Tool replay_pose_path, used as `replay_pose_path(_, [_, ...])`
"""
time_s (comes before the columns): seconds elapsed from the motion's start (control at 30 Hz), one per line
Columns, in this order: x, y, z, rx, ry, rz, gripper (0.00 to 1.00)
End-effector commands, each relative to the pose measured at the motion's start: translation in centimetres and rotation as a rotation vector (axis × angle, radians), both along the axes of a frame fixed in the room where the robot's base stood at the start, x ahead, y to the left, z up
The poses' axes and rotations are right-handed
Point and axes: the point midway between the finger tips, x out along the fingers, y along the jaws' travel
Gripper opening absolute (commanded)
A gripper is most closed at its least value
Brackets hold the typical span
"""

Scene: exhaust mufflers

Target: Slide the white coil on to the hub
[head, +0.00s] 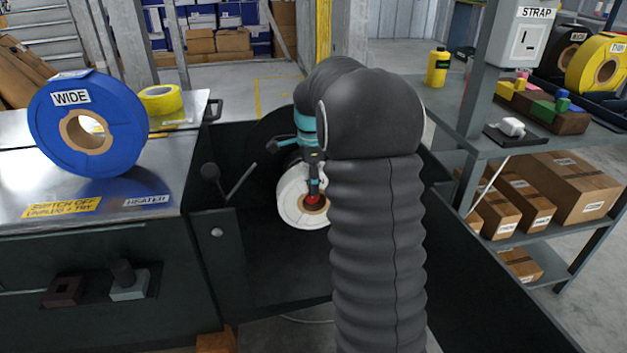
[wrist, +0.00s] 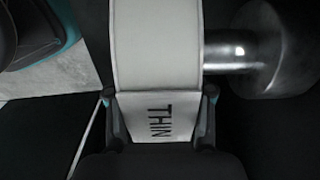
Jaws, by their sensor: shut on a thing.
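The white coil (head: 292,203) hangs upright in the dark machine bay in the head view, its brown core facing me. A red piece (head: 313,199) shows at the core opening; I cannot tell if it is the hub's end. My gripper (head: 314,180) is at the coil's upper near side, partly behind my arm. In the wrist view my gripper (wrist: 159,97) is shut on the coil (wrist: 156,48), its fingers either side of the THIN label. The metal hub (wrist: 229,50) meets the coil's right side, with a round flange beyond; how far it enters is hidden.
A blue WIDE coil (head: 85,125) and a yellow roll (head: 160,99) stand on the metal bench at left. A lever (head: 212,175) rises left of the white coil. Grey shelving (head: 480,148) with boxes and coils stands at right. My arm hides part of the bay.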

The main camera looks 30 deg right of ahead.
Motion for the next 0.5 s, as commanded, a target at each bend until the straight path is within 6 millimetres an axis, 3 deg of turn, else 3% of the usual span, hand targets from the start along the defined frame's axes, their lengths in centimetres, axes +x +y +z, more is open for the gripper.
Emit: replay_pose_path(0.5, [2.5, -0.7, 0.3, -0.001, -0.002, 0.0, 0.1])
